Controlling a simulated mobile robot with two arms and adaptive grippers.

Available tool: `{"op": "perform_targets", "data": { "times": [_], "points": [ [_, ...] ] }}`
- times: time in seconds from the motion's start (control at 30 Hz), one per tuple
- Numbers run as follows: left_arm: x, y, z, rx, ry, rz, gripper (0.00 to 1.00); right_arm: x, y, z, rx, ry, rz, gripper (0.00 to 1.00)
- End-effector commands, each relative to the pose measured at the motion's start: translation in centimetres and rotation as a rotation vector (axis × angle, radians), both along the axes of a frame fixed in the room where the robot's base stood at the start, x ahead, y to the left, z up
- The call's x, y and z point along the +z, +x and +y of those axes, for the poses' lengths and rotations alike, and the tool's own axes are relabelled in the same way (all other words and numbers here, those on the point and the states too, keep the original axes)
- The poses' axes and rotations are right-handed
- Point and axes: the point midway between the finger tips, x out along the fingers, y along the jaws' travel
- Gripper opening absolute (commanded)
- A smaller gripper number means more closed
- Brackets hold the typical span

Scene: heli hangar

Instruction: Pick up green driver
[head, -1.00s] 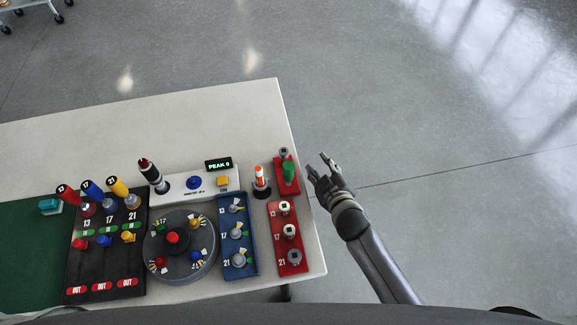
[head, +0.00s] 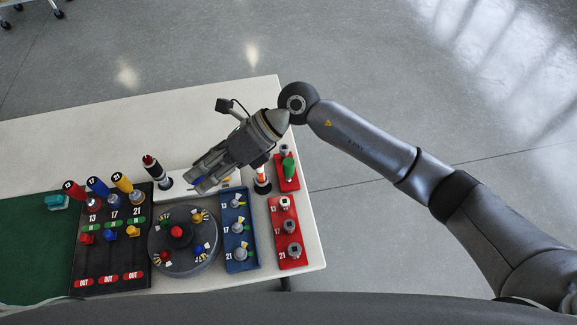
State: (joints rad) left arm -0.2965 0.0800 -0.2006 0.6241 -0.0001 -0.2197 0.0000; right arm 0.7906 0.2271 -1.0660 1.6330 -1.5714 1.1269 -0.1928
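The green driver (head: 288,168) stands in a small red holder (head: 289,184) near the table's right edge. My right gripper (head: 200,186) is over the table, left of the green driver, above the white panel box. Its arm comes in from the right and bends over the table's far right corner. Its fingers point down and left, and I cannot tell whether they are apart. I see nothing held in it. My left gripper is not in view.
An orange-and-white driver (head: 262,180) stands just left of the green one. Blue (head: 239,262) and red (head: 291,262) socket trays, a round carousel (head: 184,268) and a black rack (head: 108,258) fill the near side. The far tabletop (head: 120,135) is clear.

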Motion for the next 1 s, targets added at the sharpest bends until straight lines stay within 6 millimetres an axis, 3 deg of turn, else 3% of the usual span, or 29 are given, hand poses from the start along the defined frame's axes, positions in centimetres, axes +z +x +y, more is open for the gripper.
{"op": "perform_targets", "data": {
  "times": [0.1, 0.2, 0.4, 0.6, 0.8, 1.0],
  "points": [
    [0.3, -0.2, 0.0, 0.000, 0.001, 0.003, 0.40, -2.8, 1.6, -4.1, 0.126, -0.275, -0.191, 0.37],
    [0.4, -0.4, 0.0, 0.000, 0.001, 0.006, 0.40, -4.2, 3.7, -8.1, 0.195, -0.492, -0.315, 0.37],
    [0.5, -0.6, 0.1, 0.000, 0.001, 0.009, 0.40, -4.3, 7.3, -14.3, 0.256, -0.800, -0.457, 0.37],
    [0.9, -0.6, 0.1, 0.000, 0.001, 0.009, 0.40, -4.8, 8.5, -16.3, 0.267, -0.898, -0.492, 0.37],
    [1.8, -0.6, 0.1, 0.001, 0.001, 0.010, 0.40, -7.9, 8.5, -16.3, 0.268, -0.899, -0.489, 0.37],
    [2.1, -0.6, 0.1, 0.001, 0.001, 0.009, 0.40, -9.5, 8.5, -16.2, 0.266, -0.895, -0.493, 0.37]
  ]
}}
